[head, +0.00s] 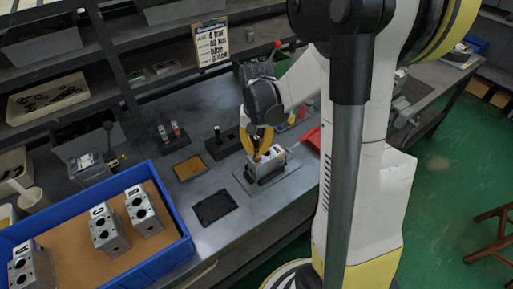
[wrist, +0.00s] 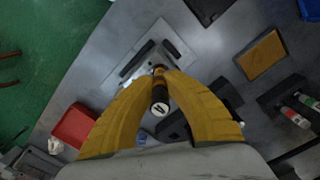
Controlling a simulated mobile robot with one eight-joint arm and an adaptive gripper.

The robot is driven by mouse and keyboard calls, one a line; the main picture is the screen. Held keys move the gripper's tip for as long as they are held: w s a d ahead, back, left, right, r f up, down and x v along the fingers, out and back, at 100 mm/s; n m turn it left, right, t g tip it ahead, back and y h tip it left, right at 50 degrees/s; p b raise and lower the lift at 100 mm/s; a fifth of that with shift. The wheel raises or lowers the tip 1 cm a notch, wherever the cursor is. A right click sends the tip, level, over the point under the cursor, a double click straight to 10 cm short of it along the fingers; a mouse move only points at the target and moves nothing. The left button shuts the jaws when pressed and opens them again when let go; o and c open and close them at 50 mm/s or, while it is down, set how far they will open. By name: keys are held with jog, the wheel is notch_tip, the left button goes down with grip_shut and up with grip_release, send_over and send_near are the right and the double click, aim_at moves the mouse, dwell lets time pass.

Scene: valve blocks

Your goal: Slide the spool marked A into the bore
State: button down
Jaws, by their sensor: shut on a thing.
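The spool marked A (wrist: 160,104) is dark, with a white end cap bearing the letter A, seen end-on in the wrist view. My gripper (wrist: 163,74) has its two yellow fingers closed around it. In the head view my gripper (head: 257,154) is right at the top of a grey valve block (head: 268,163), which sits in a fixture on the bench. In the wrist view the fixture plate (wrist: 183,43) lies beyond the fingertips. The bore is hidden by the spool and fingers, so I cannot tell whether the spool's far end is inside it.
A blue-walled tray (head: 184,247) with several lettered valve blocks stands at lower left. A black mat (head: 213,207), a brown pad (head: 189,168) and a rack with spools (head: 175,134) lie left of the fixture. A red tray (head: 313,138) is at its right.

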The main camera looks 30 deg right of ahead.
aim_at(257, 155)
jog(key=shift+f+b, duration=1.4)
jog(key=shift+f, duration=0.3)
jog(key=c, duration=1.4)
grip_release()
notch_tip(257, 155, up, 12)
jog(key=shift+r, duration=0.1)
jog(key=shift+a, duration=0.1)
jog(key=s+a+r+n+t, duration=0.3)
jog(key=s+a+n+t, duration=0.3)
jog(key=s+a, duration=0.4)
jog(key=a+t, duration=0.1)
jog(key=a, duration=0.2)
jog(key=shift+s+a, duration=0.15)
jog(key=shift+s, duration=0.25)
